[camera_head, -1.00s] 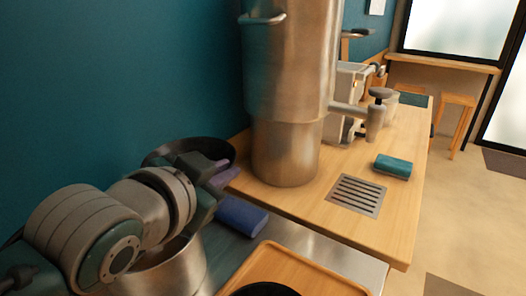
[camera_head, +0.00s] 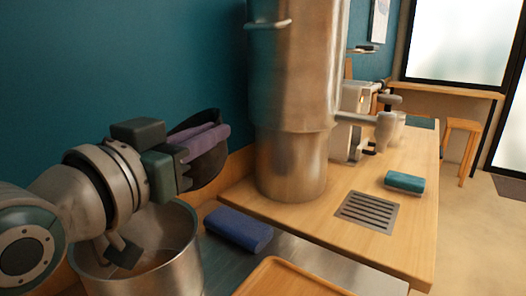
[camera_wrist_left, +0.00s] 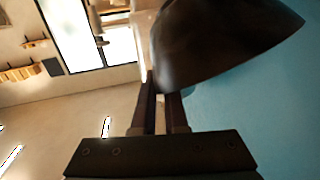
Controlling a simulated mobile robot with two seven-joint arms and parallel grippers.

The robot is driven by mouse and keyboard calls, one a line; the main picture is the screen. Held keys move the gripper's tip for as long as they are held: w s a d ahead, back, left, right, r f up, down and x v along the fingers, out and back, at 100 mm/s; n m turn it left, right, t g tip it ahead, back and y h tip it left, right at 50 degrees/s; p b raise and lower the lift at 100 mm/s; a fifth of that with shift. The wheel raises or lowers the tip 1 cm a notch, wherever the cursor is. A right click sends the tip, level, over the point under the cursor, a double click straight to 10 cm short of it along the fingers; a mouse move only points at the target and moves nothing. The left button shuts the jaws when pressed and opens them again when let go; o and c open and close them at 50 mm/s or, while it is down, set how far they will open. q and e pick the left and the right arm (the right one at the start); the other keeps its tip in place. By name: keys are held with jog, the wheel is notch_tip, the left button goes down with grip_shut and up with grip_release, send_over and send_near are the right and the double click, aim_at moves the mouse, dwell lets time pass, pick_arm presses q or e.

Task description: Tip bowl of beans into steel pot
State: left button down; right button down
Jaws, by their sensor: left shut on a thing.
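The dark bowl (camera_head: 208,172) is in my left gripper (camera_head: 212,138), whose purple fingers are shut on its edge. The bowl is tipped steeply onto its side, up by the teal wall. The left wrist view shows the bowl (camera_wrist_left: 215,45) beyond the fingertips (camera_wrist_left: 163,98), with its smooth dark outside towards the camera. I cannot see beans in it. The open steel pot (camera_head: 178,268) stands at the lower left, below my gripper and arm. The bowl is above and to the right of its rim. Something brownish shows inside the pot; I cannot tell if it is beans. My right gripper is out of view.
A tall steel cylinder (camera_head: 292,90) stands on the wooden counter (camera_head: 335,185). A blue sponge (camera_head: 238,229) lies right of the pot, and a wooden tray (camera_head: 290,282) is in front.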

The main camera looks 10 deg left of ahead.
pick_arm(q)
jog(key=shift+s+a+r+n+t+b, duration=0.25)
jog(key=shift+a+n+t+b, duration=0.25)
jog(key=shift+b, duration=0.7)
jog(key=shift+s+a+r+n+t+b, duration=0.15)
jog(key=shift+s+a+n+t+b, duration=0.3)
jog(key=shift+b, duration=0.7)
jog(key=a+n+t+b, duration=0.1)
jog(key=n+b, duration=0.1)
jog(key=s+a+n+t+y+b, duration=0.1)
jog(key=a+n+b, duration=0.1)
jog(key=shift+s+t+b, duration=0.2)
jog(key=shift+t+b, duration=0.15)
jog(key=shift+b, duration=0.05)
jog(key=s+a+f+n+t+y+b, duration=0.2)
jog(key=a+n+y+b, duration=0.5)
jog(key=n, duration=0.4)
jog(key=shift+s+t+y+b, duration=0.5)
jog(key=shift+s+y+b, duration=0.1)
jog(key=shift+s, duration=0.45)
